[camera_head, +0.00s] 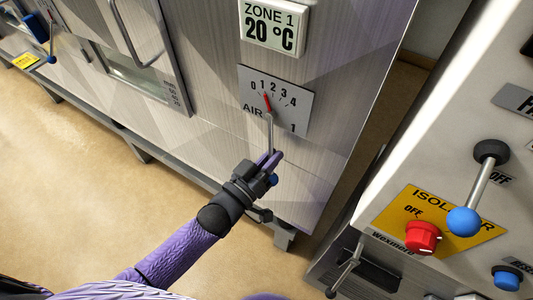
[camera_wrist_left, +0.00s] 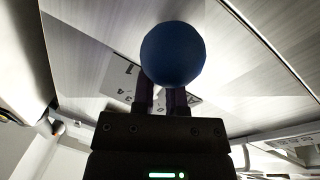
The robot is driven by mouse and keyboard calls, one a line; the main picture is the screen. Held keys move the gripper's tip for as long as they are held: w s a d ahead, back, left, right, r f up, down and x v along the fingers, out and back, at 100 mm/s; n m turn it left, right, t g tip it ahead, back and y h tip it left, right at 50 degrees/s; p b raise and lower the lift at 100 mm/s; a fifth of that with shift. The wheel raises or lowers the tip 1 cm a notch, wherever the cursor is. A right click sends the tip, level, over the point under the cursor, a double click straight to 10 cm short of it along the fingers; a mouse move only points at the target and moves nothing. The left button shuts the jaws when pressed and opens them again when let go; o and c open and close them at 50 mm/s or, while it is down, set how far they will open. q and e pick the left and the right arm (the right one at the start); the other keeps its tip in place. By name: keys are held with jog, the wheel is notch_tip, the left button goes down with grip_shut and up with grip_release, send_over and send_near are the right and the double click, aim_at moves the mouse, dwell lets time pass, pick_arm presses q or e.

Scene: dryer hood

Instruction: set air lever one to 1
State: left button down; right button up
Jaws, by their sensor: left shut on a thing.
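The air lever (camera_head: 270,132) is a thin metal rod on the plate marked AIR 1 (camera_head: 295,112). It hangs down from its pivot, and its red pointer (camera_head: 267,102) is aimed up at about the 1 on the 0 to 4 scale. My left gripper (camera_head: 270,158) is shut on the lower part of the lever. The lever's blue ball (camera_head: 273,180) shows beside the fingers, and it is large in front of them in the left wrist view (camera_wrist_left: 173,55). The ball hides the fingertips there. My right gripper is not in view.
At the right, a white panel carries an isolator with a red knob (camera_head: 423,237), a blue-ended lever (camera_head: 465,220) and a blue button (camera_head: 507,279). The floor at left is clear.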

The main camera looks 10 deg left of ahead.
pick_arm(q)
jog(key=shift+d, duration=0.1)
dwell(0.4)
jog(key=c, duration=0.7)
grip_release()
jog(key=shift+o, duration=0.2)
jog(key=shift+s, duration=0.1)
jog(key=v, duration=0.9)
jog(key=shift+s+a+p, duration=0.2)
jog(key=shift+s+p, duration=0.15)
jog(key=shift+p, duration=0.05)
jog(key=shift+f, duration=0.15)
